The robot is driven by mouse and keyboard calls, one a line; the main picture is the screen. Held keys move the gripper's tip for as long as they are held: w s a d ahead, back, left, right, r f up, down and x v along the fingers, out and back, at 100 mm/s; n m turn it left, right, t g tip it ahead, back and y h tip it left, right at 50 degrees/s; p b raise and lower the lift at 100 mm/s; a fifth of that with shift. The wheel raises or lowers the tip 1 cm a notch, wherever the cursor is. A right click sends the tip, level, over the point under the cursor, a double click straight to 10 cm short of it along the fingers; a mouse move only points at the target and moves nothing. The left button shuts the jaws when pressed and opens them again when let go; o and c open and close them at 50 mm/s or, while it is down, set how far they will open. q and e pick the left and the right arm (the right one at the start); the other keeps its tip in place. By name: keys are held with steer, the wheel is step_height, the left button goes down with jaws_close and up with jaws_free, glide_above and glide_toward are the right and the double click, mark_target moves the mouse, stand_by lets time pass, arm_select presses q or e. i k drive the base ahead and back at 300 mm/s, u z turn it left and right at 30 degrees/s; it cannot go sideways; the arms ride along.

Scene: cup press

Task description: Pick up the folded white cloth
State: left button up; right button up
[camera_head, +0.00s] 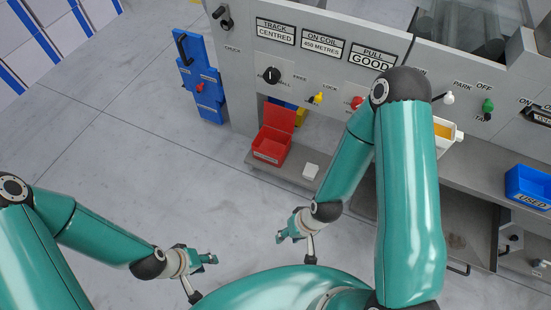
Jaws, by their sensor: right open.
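A small white block-like thing (311,171), which looks like the folded white cloth, lies on the grey shelf (272,176) just right of the red bin. My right gripper (281,237) is open and empty. In the picture it is below and a little left of the cloth, clearly apart from it. My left gripper (212,259) is further left, over the floor and away from the shelf. Its fingers are small in view and I cannot tell if they are open or shut. I see nothing held in it.
The red bin (269,148) stands left of the cloth. A white container with orange contents (445,132) is behind my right arm. A blue "USED" bin (528,186) is at the right. The machine panel (330,78) with knobs and switches rises behind the shelf. The floor at left is clear.

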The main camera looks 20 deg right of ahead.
mark_target(311, 170)
steer(key=u, duration=0.15)
steer(key=i, duration=1.45)
steer(key=z, duration=0.8)
steer(key=i, duration=0.25)
steer(key=z, duration=0.25)
steer(key=k, duration=0.9)
steer(key=z, duration=0.15)
steer(key=i, duration=0.9)
steer(key=u, duration=0.05)
